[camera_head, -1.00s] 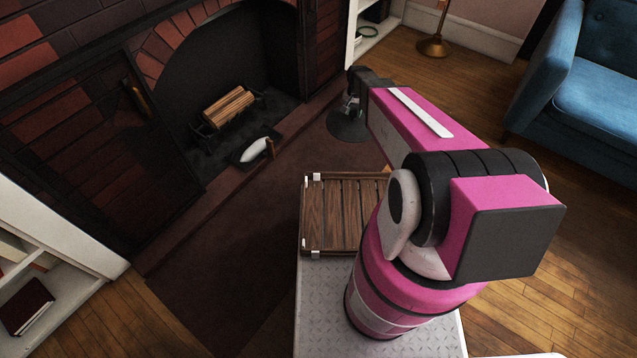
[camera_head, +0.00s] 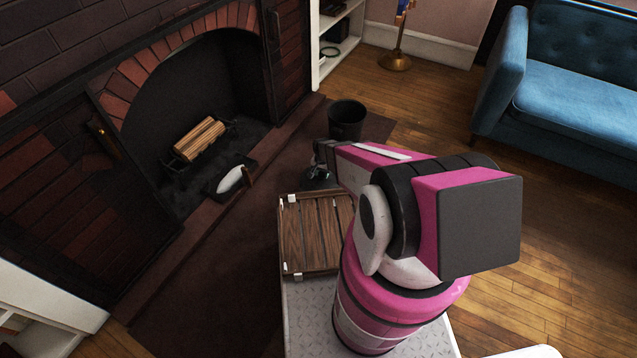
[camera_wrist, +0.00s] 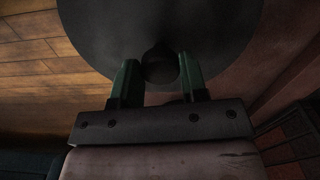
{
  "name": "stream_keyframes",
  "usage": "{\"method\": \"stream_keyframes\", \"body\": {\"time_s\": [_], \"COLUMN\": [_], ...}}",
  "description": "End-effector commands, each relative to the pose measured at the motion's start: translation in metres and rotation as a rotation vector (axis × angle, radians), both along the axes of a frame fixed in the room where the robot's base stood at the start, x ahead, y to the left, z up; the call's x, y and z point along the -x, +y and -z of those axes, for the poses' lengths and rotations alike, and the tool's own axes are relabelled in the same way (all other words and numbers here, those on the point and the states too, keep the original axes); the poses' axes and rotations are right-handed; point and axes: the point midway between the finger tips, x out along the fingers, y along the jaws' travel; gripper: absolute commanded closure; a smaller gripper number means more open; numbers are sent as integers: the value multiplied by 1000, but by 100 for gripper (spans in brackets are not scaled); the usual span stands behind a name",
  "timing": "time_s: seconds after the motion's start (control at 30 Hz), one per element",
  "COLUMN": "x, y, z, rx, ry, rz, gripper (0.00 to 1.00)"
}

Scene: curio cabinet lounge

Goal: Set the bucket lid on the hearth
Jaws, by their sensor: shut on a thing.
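My gripper (camera_head: 319,172) is shut on the knob of the bucket lid (camera_head: 318,183). The lid is a dark, round disc, mostly hidden by my arm in the head view. In the wrist view the lid (camera_wrist: 215,35) fills the top, with its black knob between my green fingers (camera_wrist: 158,66). The lid is held just beyond the slatted wooden tray, in front of the dark bucket (camera_head: 347,121), which stands open on the floor. The hearth (camera_head: 190,236) is the low reddish ledge along the fireplace, left of the lid.
Logs (camera_head: 199,139) sit in a grate in the fireplace. The slatted tray (camera_head: 312,232) is on my base. A blue sofa (camera_head: 560,95) stands right. The hearth's near-left stretch looks bare.

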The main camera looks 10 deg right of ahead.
Motion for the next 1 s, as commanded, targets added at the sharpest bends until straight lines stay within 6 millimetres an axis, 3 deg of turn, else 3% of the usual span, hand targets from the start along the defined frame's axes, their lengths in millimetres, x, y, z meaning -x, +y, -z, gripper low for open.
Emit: {"method": "stream_keyframes", "body": {"time_s": [0.1,0.4,0.67,0.9,1.0], "x": [-24,-61,-67,-67,-66], "y": [-16,-48,-54,-54,-54], "z": [18,47,57,89,91], "rx": [0,0,0,0,0], "ry": [0,0,1,1,0], "rz": [2,-1,-2,-2,-2], "gripper": [84,84,84,84,84]}}
